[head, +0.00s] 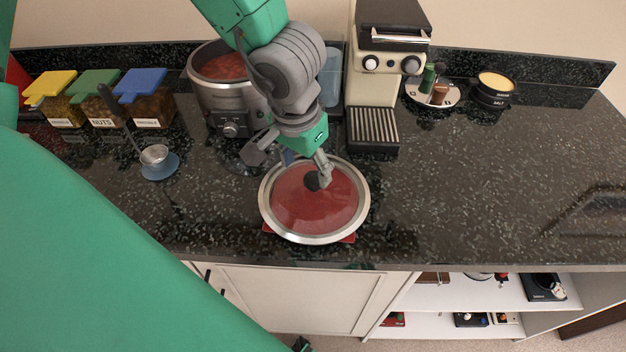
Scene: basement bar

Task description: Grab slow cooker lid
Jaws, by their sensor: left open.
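The slow cooker lid (316,213) is a round glass lid with a metal rim and a dark knob (313,181) in the middle. It lies near the front edge of the counter, over something red that shows at its front edge. My left gripper (298,166) is open, pointing down at the back half of the lid, with one finger right beside the knob. I cannot tell whether it touches. The slow cooker (229,103) stands behind and to the left, uncovered, with red food inside; my arm hides its right side.
A ladle rest (160,167) and several lidded jars (146,106) stand at the left. A coffee machine (374,121) stands behind the lid. A round tray of small bottles (451,97) and a salt bowl (491,94) are at the back right. The right counter is clear.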

